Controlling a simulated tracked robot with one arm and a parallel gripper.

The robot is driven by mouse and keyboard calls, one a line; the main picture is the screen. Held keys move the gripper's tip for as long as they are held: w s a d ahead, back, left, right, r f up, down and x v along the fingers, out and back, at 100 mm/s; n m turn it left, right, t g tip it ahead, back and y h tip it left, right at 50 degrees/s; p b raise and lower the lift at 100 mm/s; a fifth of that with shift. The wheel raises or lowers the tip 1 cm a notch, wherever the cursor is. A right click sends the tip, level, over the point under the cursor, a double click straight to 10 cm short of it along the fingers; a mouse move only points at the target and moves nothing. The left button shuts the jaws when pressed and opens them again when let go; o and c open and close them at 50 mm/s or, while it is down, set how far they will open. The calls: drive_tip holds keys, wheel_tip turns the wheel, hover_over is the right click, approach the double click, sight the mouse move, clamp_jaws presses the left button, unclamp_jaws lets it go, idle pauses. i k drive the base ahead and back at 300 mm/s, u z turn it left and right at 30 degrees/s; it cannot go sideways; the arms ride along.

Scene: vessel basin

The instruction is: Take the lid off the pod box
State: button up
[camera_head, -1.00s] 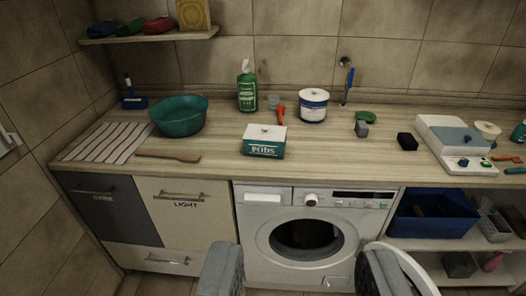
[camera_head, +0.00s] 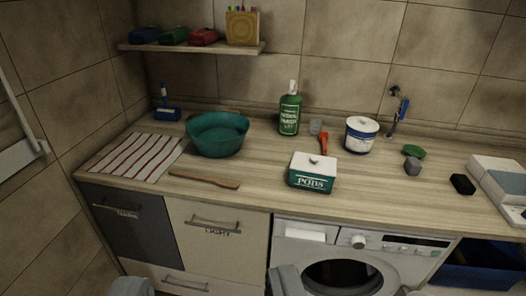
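The pod box (camera_head: 311,180) stands on the wooden counter. It is teal with the word PODS on its front. A white lid (camera_head: 316,162) with a small knob sits on top of it. My gripper (camera_head: 208,284) shows only as grey finger tips at the bottom edge of the picture, set wide apart. It is open, with nothing seen between the fingers. It is in front of and below the counter top, well apart from the box.
A red-handled brush (camera_head: 323,143) lies just behind the box. A wooden stick (camera_head: 204,179) and teal basin (camera_head: 217,136) are to its left. A green bottle (camera_head: 290,111) and white tub (camera_head: 361,135) stand behind. The washing machine (camera_head: 357,262) is below.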

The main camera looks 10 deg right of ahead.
sight(304, 162)
drive_tip(key=u, duration=0.4)
drive_tip(key=i, duration=1.45)
drive_tip(key=z, duration=0.45)
drive_tip(key=i, duration=0.6)
drive_tip(key=z, duration=0.45)
drive_tip(key=k, duration=0.9)
drive_tip(key=z, duration=0.15)
drive_tip(key=i, duration=0.9)
drive_tip(key=u, duration=0.05)
